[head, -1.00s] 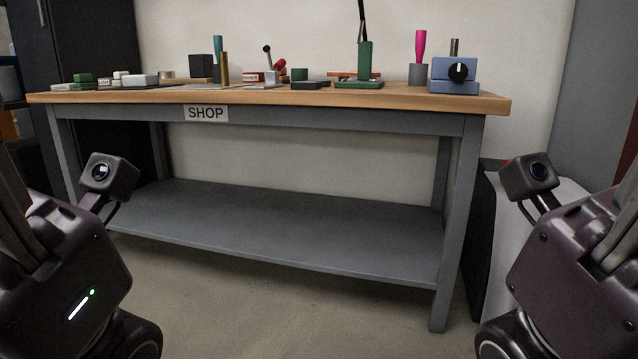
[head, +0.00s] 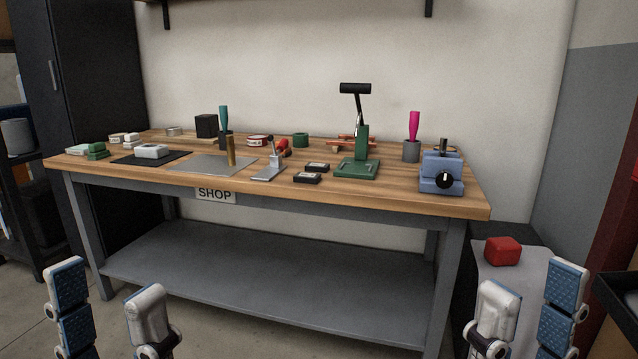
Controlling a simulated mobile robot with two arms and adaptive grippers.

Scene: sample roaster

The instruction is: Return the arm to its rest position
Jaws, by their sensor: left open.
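My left gripper (head: 108,305) is at the lower left of the head view, fingers pointing up with blue pads. Its fingers are apart with nothing between them. My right gripper (head: 529,308) is at the lower right, fingers also up, apart and empty. Both are in front of the workbench (head: 330,197) and touch nothing that I can see. The rest of both arms is below the picture.
The wooden bench top holds a green press (head: 358,168), a blue device with a black knob (head: 441,173), a grey mat (head: 205,165) and several small items. A red block (head: 502,251) sits on a draped stand right of the bench. A dark tray (head: 620,295) is at the right edge.

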